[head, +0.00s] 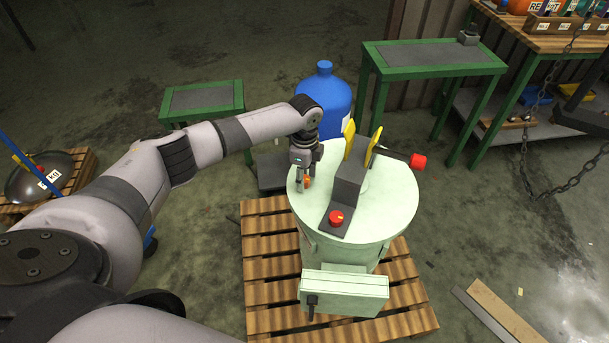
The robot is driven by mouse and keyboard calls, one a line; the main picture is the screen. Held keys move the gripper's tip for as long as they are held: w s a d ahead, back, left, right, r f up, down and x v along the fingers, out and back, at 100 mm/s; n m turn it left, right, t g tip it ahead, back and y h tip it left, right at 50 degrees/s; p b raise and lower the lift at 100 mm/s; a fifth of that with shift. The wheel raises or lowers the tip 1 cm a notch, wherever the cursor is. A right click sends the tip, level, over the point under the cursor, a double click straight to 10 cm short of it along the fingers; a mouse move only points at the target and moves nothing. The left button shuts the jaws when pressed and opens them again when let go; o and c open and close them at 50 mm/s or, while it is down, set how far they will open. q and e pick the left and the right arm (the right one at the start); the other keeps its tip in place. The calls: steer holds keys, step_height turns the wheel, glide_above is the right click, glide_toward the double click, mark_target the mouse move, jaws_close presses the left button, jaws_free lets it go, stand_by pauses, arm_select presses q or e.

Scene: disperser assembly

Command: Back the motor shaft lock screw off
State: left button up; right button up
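A pale green drum-shaped machine (385,222) stands on a wooden pallet. On its lid sit a dark grey block (349,182), yellow plates (372,146), a dark bar with a red end (417,162), and a red knob (336,217) on a dark plate. My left gripper (304,181) points down over the left part of the lid, left of the grey block. A small orange piece (307,182) shows at its fingertips; I cannot tell whether it is gripped or which part is the lock screw. The finger opening is too small to judge. My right gripper is out of view.
A blue bottle (323,98) stands behind the drum. Green tables stand at the back left (203,99) and back right (430,57). A chain (545,190) hangs at the right. The pallet (264,270) has bare boards at the left; loose planks (505,312) lie at lower right.

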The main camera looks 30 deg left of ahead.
arm_select(q)
jaws_close()
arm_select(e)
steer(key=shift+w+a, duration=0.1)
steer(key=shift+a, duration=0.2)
arm_select(q)
steer(key=shift+r, duration=0.1)
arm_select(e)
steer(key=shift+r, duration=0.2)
arm_select(q)
steer(key=n+p, duration=0.3)
steer(key=shift+r+p, duration=0.15)
steer(key=shift+p, duration=0.15)
steer(key=n+p, duration=0.4)
steer(key=n, duration=0.1)
steer(key=shift+n, duration=0.3)
steer(key=n+p, duration=0.3)
steer(key=n, duration=0.3)
steer(key=shift+d, duration=0.1)
steer(key=n+p, duration=0.2)
steer(key=n, duration=0.1)
steer(key=shift+n, duration=0.4)
steer(key=shift+n+p, duration=0.4)
steer(key=shift+n, duration=1.2)
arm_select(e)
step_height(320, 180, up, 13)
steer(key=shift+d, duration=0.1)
